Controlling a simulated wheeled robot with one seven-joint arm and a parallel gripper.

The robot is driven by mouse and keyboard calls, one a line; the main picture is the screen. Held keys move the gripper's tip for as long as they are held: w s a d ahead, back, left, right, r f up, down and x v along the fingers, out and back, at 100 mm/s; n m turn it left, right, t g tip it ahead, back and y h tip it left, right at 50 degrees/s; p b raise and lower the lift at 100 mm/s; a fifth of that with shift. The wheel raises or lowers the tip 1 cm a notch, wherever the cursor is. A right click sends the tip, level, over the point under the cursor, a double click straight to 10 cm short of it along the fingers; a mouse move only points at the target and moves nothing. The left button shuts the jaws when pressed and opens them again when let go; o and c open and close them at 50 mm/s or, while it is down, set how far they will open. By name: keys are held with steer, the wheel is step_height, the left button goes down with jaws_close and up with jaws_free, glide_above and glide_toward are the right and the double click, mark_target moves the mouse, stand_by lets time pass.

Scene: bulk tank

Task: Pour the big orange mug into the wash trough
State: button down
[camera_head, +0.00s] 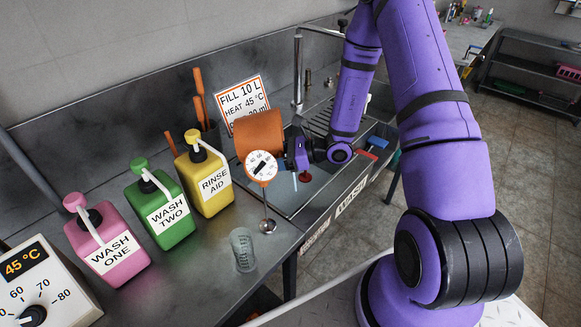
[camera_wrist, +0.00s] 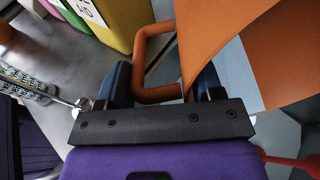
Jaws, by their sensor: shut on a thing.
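The big orange mug (camera_head: 258,132) is in my gripper (camera_head: 293,150), at the left end of the wash trough (camera_head: 312,203). In the wrist view the mug (camera_wrist: 225,35) fills the upper right, and its handle (camera_wrist: 141,45) lies between the two blue fingers of my gripper (camera_wrist: 163,88). The mug looks slightly tilted in the head view. Its inside does not show, so I cannot tell what it holds. The trough front carries a WASH label. My arm hides part of the trough.
Pink (camera_head: 105,240), green (camera_head: 160,205) and yellow (camera_head: 203,180) pump bottles stand left on the steel counter. A dial thermometer (camera_head: 261,165) stands before the mug. A clear ribbed cup (camera_head: 242,250) is near the front edge. A sign (camera_head: 243,100) and tap (camera_head: 298,70) stand behind.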

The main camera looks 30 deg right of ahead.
mark_target(264, 142)
steer(key=shift+s+d+r+y, duration=0.1)
steer(key=shift+d+y, duration=0.15)
steer(key=shift+y, duration=0.15)
steer(key=shift+a, duration=0.1)
steer(key=shift+w+a+h, duration=0.2)
steer(key=shift+a+h, duration=0.25)
steer(key=shift+h, duration=0.15)
steer(key=shift+g+h, duration=0.4)
steer(key=shift+h, duration=0.5)
steer(key=r, duration=0.1)
steer(key=a+r, duration=0.1)
steer(key=r, duration=0.1)
steer(key=w+a+r, duration=0.1)
steer(key=r, duration=0.1)
steer(key=shift+a, duration=0.15)
steer(key=shift+w+a+r+n+g+h, duration=0.15)
steer(key=shift+a+r+g+h, duration=0.2)
steer(key=shift+r, duration=0.3)
steer(key=shift+w+a+r+n+g+h, duration=0.15)
steer(key=shift+a+r+h, duration=0.1)
steer(key=shift+r+h, duration=0.3)
steer(key=w+a+r+g+h+b, duration=0.3)
steer(key=a+r+g+h, duration=0.2)
steer(key=a+r+h, duration=0.3)
steer(key=shift+w+a+r+n+h, duration=0.3)
steer(key=shift+w+h, duration=0.1)
steer(key=shift+h, duration=1.1)
